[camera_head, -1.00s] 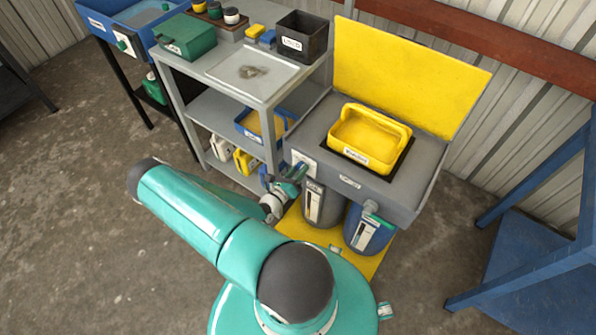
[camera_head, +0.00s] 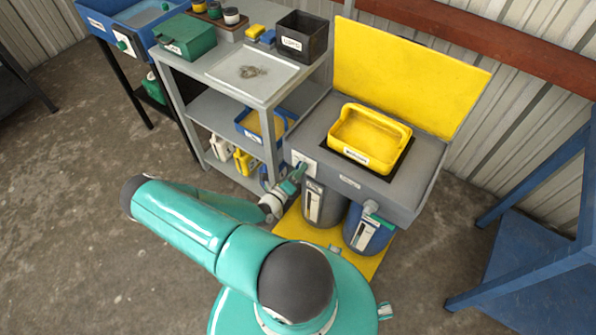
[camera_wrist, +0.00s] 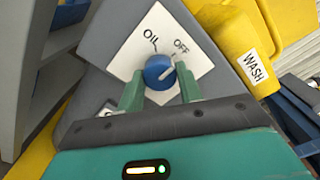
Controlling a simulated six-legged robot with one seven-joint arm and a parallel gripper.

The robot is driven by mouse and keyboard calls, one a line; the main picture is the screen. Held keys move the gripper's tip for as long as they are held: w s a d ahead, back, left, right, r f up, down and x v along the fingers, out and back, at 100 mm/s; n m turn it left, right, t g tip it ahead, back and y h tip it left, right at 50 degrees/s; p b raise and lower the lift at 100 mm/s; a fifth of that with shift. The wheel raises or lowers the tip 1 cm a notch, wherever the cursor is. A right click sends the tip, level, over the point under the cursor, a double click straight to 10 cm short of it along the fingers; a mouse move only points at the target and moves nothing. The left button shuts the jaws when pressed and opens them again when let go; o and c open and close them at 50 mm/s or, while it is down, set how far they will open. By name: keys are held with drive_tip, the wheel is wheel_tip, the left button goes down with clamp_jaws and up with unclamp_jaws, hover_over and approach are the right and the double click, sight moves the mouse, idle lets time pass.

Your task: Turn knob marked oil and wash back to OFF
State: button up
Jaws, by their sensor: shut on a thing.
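The blue knob (camera_wrist: 158,72) sits on a white plate (camera_wrist: 160,42) in the wrist view, with OIL at upper left and OFF at upper right. Its white pointer line slants up and right, roughly toward the OFF side. Any further mark on the plate is hidden by my fingers. My gripper (camera_wrist: 160,86) is shut on the knob, with one green finger on each side. In the head view my gripper (camera_head: 298,174) is at the front left of the grey wash unit (camera_head: 420,188), at the white plate (camera_head: 301,158); the knob is hidden there.
A yellow basin (camera_head: 372,136) labelled WASH in the wrist view sits on the unit. A grey drum (camera_head: 322,204) and a blue drum (camera_head: 366,232) stand below it. A grey shelf cart (camera_head: 215,105) is close on the left; a blue frame (camera_head: 530,250) stands right.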

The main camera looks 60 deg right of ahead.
drive_tip(key=o, duration=1)
drive_tip(key=shift+a, duration=0.15)
drive_tip(key=a, duration=0.4)
drive_tip(key=w+a, duration=0.1)
drive_tip(key=a, duration=0.4)
drive_tip(key=w+a, duration=0.1)
drive_tip(key=a, duration=0.3)
drive_tip(key=shift+w+a, duration=0.1)
drive_tip(key=shift+a, duration=0.15)
